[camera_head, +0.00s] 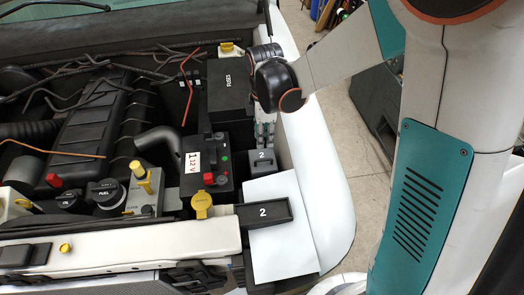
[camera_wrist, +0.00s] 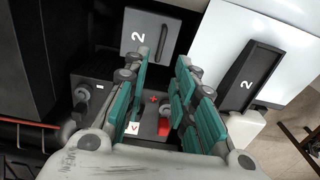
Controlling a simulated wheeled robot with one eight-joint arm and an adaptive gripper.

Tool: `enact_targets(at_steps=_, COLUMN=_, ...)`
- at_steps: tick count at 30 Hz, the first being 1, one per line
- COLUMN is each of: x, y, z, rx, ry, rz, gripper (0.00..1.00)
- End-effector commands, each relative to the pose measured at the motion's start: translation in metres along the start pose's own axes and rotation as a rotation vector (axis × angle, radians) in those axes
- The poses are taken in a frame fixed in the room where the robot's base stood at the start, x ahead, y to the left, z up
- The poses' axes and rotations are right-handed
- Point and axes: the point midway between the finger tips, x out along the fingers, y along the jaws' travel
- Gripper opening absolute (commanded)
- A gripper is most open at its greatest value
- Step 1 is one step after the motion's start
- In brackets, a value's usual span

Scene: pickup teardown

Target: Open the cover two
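Two things bear the number 2. A small grey box-like cover (camera_head: 262,160) sits right of the battery, and its flat top with a dark slot shows in the wrist view (camera_wrist: 138,45). A longer black rimmed piece (camera_head: 280,209) lies nearer, partly over the white panel; it also shows at right in the wrist view (camera_wrist: 240,92). My gripper (camera_wrist: 163,65) is open with nothing between its fingers. Its fingertips appear just below the grey cover in the wrist view, over the battery; the height gap is unclear.
A yellow cap (camera_head: 201,204) is at the front. The white panel (camera_head: 282,245) and pale fender (camera_head: 320,160) are at right. Loose wires lie at upper left.

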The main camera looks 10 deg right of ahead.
Motion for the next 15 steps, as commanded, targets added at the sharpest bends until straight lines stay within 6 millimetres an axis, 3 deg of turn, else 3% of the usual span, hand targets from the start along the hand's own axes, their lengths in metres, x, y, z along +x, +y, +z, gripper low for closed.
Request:
enact_targets(at_steps=8, x=0.019, y=0.000, z=0.000, rx=0.000, ry=0.000, rz=0.000, gripper=0.25)
enact_targets(at_steps=15, x=0.051, y=0.000, z=0.000, rx=0.000, ry=0.001, rz=0.001, gripper=0.25)
